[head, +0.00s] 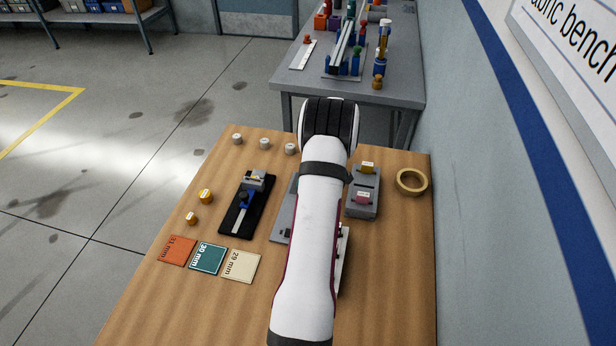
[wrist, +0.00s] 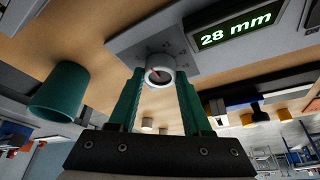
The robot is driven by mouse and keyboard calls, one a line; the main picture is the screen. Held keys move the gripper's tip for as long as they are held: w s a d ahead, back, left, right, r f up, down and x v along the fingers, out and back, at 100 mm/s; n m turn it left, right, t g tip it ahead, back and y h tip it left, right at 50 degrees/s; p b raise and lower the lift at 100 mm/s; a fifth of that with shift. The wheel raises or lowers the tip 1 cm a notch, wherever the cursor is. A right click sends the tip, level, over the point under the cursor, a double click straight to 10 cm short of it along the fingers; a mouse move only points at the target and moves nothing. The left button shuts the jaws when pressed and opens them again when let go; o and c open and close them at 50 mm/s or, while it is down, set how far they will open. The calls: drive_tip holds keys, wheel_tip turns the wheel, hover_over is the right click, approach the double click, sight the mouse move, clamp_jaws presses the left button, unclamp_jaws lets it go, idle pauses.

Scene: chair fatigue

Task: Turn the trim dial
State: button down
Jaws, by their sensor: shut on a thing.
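In the head view my white arm hides the gripper, the dial and the display; only an edge of a grey unit (head: 281,228) shows to the left of the arm.
A teal cup-shaped thing (wrist: 60,92) is close to the left finger. Cards marked 31 mm (head: 177,250), 30 mm (head: 208,258) and 29 mm (head: 241,266) lie front left. A black slide fixture (head: 238,222), a grey box (head: 372,207) and a tape roll (head: 411,182) flank the arm.

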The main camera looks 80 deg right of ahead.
drive_tip(key=shift+m, duration=0.3)
drive_tip(key=m+g+h, duration=0.1)
drive_tip(key=m, duration=0.2)
drive_tip(key=shift+a+m, duration=0.1)
drive_tip(key=shift+m, duration=0.3)
drive_tip(key=m, duration=0.1)
drive_tip(key=m+g, duration=0.1)
drive_tip(key=m, duration=0.1)
drive_tip(key=shift+w+m+g+h, duration=0.15)
drive_tip(key=shift+m+g+h, duration=0.15)
drive_tip(key=shift+h, duration=0.1)
drive_tip(key=m, duration=0.2)
drive_tip(key=m+g, duration=0.1)
drive_tip(key=m, duration=0.1)
drive_tip(key=shift+w+g, duration=0.15)
drive_tip(key=shift+g, duration=0.15)
drive_tip(key=shift+m+g, duration=0.6)
drive_tip(key=shift+m, duration=1.4)
drive_tip(key=shift+c, duration=1.7)
unclamp_jaws()
